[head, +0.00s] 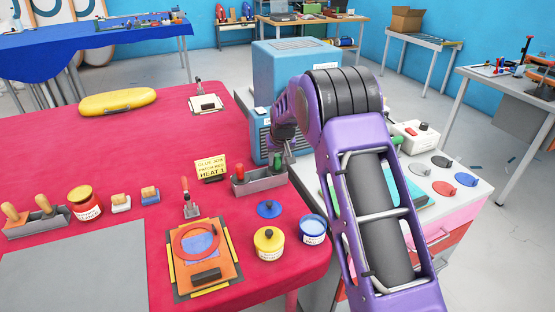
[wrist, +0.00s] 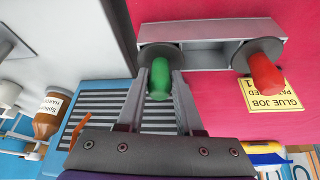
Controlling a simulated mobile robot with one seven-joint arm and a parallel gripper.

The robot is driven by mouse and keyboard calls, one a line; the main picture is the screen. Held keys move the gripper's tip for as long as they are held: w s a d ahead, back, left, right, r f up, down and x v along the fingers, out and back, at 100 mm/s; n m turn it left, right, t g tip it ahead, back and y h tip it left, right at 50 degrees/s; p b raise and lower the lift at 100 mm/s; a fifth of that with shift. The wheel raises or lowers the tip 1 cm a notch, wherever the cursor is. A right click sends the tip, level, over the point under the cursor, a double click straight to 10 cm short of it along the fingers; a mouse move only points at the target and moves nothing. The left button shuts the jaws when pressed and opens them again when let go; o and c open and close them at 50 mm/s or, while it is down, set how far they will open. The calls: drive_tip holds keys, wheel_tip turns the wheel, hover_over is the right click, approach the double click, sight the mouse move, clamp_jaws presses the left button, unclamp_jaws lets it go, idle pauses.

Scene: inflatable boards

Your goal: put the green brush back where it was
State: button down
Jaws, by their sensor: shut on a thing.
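The green brush (wrist: 159,84) has a green handle with a dark round collar. My gripper (wrist: 160,74) is shut on its handle, one finger on each side, in the wrist view. The collar lies over one end compartment of the grey rack (wrist: 208,69); whether it rests on the rack or hangs just above is unclear. In the head view the green brush (head: 277,164) stands upright at the rack's (head: 262,185) right end, with my gripper (head: 286,154) beside it. The red brush (head: 239,173) stands in the rack's other end.
A yellow sign (head: 211,168) stands left of the rack, and a blue machine (head: 262,140) close behind it. A blue lid (head: 269,209), a yellow tin (head: 269,242) and a blue-white tub (head: 313,229) sit in front.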

drive_tip(key=shift+f, duration=0.2)
drive_tip(key=c, duration=0.6)
unclamp_jaws()
drive_tip(key=shift+r, duration=0.1)
drive_tip(key=shift+o, duration=0.2)
drive_tip(key=shift+r+p, duration=0.4)
drive_tip(key=shift+r, duration=0.1)
drive_tip(key=v, duration=1.2)
